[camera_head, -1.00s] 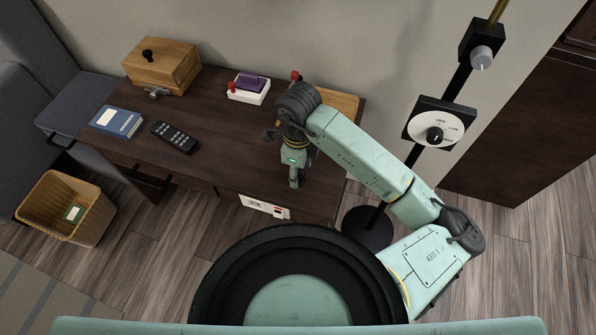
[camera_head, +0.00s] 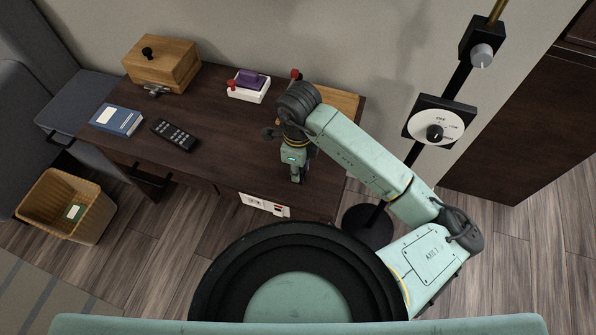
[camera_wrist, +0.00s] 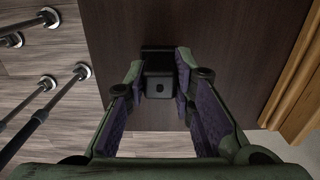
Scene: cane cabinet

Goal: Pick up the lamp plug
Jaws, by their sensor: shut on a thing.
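The lamp plug (camera_wrist: 158,78) is a small black block with a round mark on its face, in the upper middle of the wrist view. My gripper (camera_wrist: 158,82) is shut on it, with a purple-padded finger on each side. In the head view my gripper (camera_head: 297,176) points down over the front right part of the dark table (camera_head: 225,125). The plug cannot be made out there. The wrist view shows the dark tabletop behind the plug; I cannot tell whether they touch.
A white outlet strip (camera_head: 264,205) is on the table's front edge. A remote (camera_head: 174,135), blue book (camera_head: 117,119), wooden box (camera_head: 162,64) and white tray with a purple block (camera_head: 249,86) are left of my arm. A black lamp stand (camera_head: 368,228) stands right.

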